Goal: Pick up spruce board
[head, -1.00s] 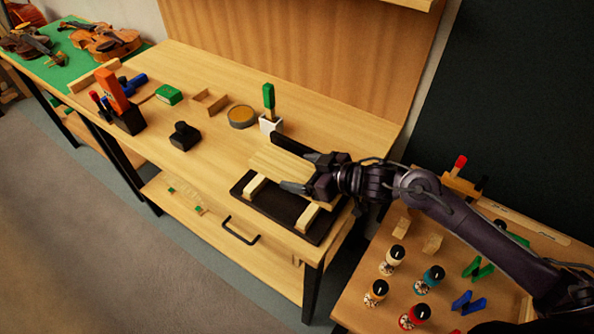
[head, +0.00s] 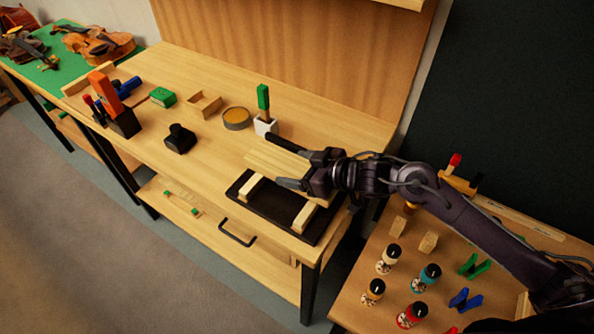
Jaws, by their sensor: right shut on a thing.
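The pale spruce board (head: 272,160) is at the front right of the workbench, above a dark mat (head: 268,206) that bears two light wooden blocks. My right gripper (head: 290,164) reaches in from the right and is shut on the board, one finger on its far side and one on its near side. The board looks raised a little above the blocks. Its right end is hidden by the gripper. My left gripper is not in view.
A white holder (head: 265,127) with a green-handled tool stands behind the board. Several bottles, such as a teal one (head: 426,278), and clamps are on the right table.

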